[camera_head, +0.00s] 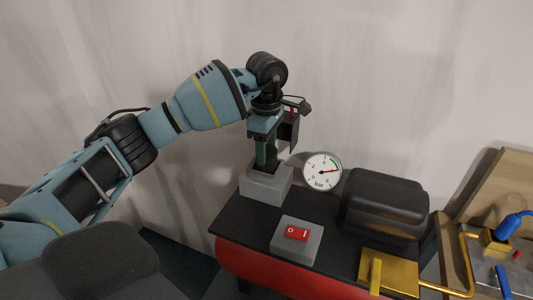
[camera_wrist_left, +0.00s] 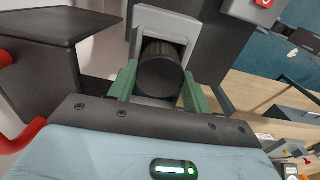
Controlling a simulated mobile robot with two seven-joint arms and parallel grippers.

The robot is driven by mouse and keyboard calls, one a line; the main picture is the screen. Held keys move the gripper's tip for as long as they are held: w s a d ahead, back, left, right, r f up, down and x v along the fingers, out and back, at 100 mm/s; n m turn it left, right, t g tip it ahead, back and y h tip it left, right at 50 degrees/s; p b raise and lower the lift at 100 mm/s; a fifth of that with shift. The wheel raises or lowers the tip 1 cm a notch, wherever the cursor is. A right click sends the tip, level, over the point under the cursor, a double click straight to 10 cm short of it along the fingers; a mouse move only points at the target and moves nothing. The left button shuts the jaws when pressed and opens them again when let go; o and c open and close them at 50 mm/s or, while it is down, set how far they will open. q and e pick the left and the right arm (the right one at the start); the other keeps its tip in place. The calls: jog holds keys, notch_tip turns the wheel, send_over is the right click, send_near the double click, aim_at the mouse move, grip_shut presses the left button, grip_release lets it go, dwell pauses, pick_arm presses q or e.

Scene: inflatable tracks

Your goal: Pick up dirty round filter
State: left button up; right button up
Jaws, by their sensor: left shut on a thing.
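My left gripper (camera_head: 266,160) points down at the grey box-like housing (camera_head: 266,187) on the black machine top. Its green fingers also show in the wrist view (camera_wrist_left: 160,76), one on each side of a dark, round, ribbed filter (camera_wrist_left: 161,70). The gripper is shut on this filter. The filter sits at the housing's square opening, framed by its grey rim (camera_wrist_left: 165,22). How deep it sits inside is hidden, and dirt on it cannot be made out. My right gripper is not in view.
A round pressure gauge (camera_head: 322,171) stands right of the housing. A red switch (camera_head: 297,233) on a grey block is in front. A black ribbed motor cover (camera_head: 385,204) and a yellow metal part (camera_head: 389,272) lie further right. A wall is behind.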

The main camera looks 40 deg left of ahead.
aim_at(267, 150)
pick_arm(q)
jog(key=shift+r, duration=1.55)
jog(key=shift+s+d+r, duration=0.15)
jog(key=shift+s+r, duration=0.05)
jog(key=shift+s, duration=0.05)
jog(key=s+d+r, duration=0.1)
jog(key=s+d, duration=0.7)
jog(key=s, duration=0.5)
jog(key=shift+r+b, duration=0.2)
jog(key=shift+b, duration=0.15)
